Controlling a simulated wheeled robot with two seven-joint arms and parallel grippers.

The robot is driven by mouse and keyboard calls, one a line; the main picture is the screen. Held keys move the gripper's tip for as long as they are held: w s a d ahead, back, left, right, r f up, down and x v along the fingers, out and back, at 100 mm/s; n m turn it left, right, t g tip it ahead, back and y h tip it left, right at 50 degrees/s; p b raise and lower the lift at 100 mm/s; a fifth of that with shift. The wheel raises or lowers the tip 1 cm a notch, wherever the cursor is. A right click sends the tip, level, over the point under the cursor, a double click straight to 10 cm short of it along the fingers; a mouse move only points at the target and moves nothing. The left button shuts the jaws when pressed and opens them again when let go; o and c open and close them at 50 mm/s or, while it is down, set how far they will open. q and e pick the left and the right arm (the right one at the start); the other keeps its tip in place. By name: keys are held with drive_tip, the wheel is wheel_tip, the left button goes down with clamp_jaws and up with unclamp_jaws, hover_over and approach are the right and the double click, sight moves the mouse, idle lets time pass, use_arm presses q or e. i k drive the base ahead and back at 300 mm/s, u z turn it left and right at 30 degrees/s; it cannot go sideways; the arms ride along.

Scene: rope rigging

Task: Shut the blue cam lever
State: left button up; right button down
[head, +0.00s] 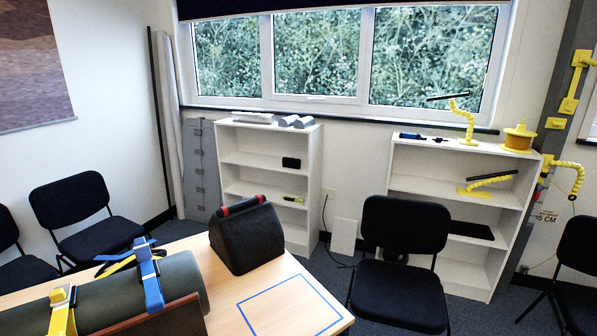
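A dark green roll (185,275) lies on the wooden table at the lower left. A blue strap (153,290) passes over it near its right end. The blue cam lever and buckle (144,250) sit on top of the roll. Blue parts stick up and out to both sides there, but the lever is too small to tell how far open it stands. A yellow strap with a yellow buckle (62,297) crosses the roll further left. Neither of my grippers shows in the head view.
A black bag (245,240) with a red-and-black handle stands on the table, right of the roll. A blue tape rectangle (290,308) marks bare tabletop at the right. A brown board (150,318) is in front of the roll. Chairs and white shelves stand behind.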

sight(142, 251)
drive_tip(key=u, duration=1.55)
drive_tip(key=k, duration=0.5)
drive_tip(key=z, duration=0.45)
drive_tip(key=i, duration=1.1)
